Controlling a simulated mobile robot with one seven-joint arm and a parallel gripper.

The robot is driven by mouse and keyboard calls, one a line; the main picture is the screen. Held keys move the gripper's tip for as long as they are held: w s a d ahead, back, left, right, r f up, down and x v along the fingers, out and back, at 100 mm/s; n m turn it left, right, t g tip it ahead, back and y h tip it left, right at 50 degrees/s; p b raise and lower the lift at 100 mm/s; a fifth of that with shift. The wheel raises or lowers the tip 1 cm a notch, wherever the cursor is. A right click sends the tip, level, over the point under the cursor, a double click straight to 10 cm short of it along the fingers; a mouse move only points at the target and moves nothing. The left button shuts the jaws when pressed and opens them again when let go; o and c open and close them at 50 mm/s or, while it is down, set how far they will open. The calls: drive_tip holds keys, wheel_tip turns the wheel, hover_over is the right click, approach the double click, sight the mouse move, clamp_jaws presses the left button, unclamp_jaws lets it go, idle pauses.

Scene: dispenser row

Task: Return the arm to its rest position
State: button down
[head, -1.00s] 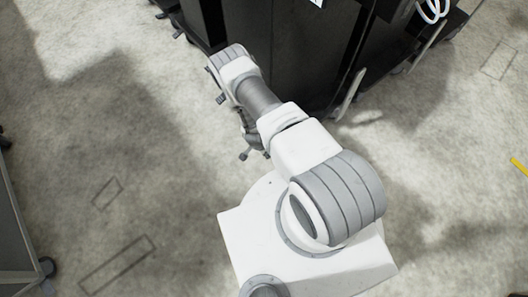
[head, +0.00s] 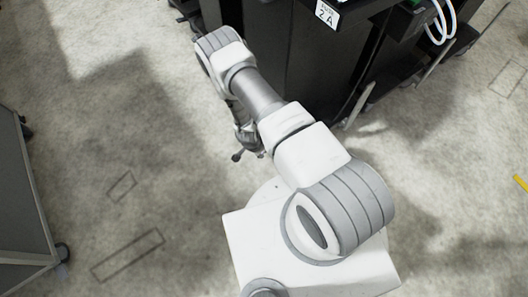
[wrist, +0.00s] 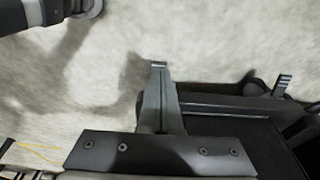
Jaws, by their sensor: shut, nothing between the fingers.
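My arm, white and grey, reaches from the white base toward the upper left in the head view, bent at its far joint beside a black cabinet (head: 270,45). My gripper (wrist: 158,68) shows in the wrist view as grey fingers closed together, with nothing held, pointing over the pale floor. In the head view the arm mostly hides the gripper, and only dark parts show below the far joint.
A label reading 2 A (head: 327,14) is on the black cabinet row. White cables (head: 440,22) hang at the upper right. A grey panelled cart (head: 22,205) on casters stands at the left edge. Bare floor (head: 100,130) lies between cart and arm.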

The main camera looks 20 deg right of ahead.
idle(0.6)
drive_tip(key=w+a+r+n+t+y, duration=0.15)
drive_tip(key=w+r, duration=0.25)
drive_tip(key=r, duration=0.6)
drive_tip(key=w+a+r+n, duration=0.15)
drive_tip(key=w+r, duration=0.25)
drive_tip(key=r, duration=0.6)
drive_tip(key=w+a+r+n+y, duration=0.15)
drive_tip(key=w+r, duration=0.25)
drive_tip(key=r, duration=0.5)
drive_tip(key=s+r+n+t, duration=0.1)
drive_tip(key=s+r+n, duration=0.25)
drive_tip(key=r, duration=1.65)
drive_tip(key=s+d+r+n+t+h, duration=0.1)
drive_tip(key=s+d+r+n, duration=0.2)
drive_tip(key=s+r, duration=0.7)
drive_tip(key=s+d+r+n+t, duration=0.25)
drive_tip(key=s+r, duration=0.45)
drive_tip(key=s, duration=0.5)
wheel_tip(320, 180, up, 22)
drive_tip(key=g+p, duration=0.1)
drive_tip(key=p, duration=2.1)
drive_tip(key=shift+n, duration=0.45)
drive_tip(key=shift+s+d, duration=0.15)
drive_tip(key=shift+d, duration=0.1)
